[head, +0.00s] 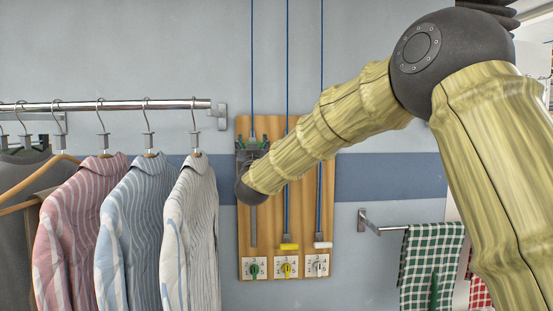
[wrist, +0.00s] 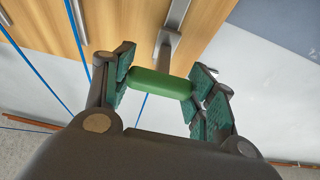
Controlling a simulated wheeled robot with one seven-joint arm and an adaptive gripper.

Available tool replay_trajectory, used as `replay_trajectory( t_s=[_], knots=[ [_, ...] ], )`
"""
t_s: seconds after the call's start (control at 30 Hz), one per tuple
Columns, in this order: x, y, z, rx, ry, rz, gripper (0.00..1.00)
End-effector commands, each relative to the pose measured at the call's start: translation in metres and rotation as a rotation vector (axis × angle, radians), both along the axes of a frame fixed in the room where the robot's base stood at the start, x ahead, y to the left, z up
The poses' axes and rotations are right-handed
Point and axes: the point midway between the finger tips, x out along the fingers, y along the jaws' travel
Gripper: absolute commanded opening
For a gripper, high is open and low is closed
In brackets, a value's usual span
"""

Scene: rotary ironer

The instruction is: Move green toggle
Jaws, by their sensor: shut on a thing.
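My gripper (head: 252,145) is at the upper left of a wooden board (head: 270,128) on the wall. In the wrist view my gripper (wrist: 160,86) is shut on the green toggle (wrist: 158,83), a rounded green bar lying across between its textured pads. A grey metal lever (wrist: 167,45) runs from behind the bar onto the board. In the head view my gripper and wrist largely hide the green toggle. Below it are a grey slot (head: 254,228) and a dial plate with a green knob (head: 254,269).
A yellow toggle (head: 289,246) and a white toggle (head: 322,245) sit low on the board to the right. Striped shirts (head: 130,225) hang from a rail (head: 130,105) close on the left. A checked towel (head: 430,260) hangs at the right. Blue cords run above the board.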

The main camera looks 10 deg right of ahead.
Motion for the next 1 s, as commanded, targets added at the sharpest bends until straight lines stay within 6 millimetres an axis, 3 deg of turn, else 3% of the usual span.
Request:
replay_trajectory(
  t_s=[0.2, 0.53, 0.57, 0.67, 1.0],
  knots=[
    [0.001, 0.018, 0.009, 0.0, 0.002, 0.018, 0.13],
    [0.001, 0.018, 0.013, 0.001, -0.003, 0.019, 0.13],
    [0.001, 0.018, 0.014, 0.001, -0.003, 0.019, 0.58],
    [0.001, 0.017, 0.013, 0.0, -0.002, 0.017, 0.76],
    [0.001, 0.017, 0.009, 0.0, 0.003, 0.017, 0.79]
  ],
)
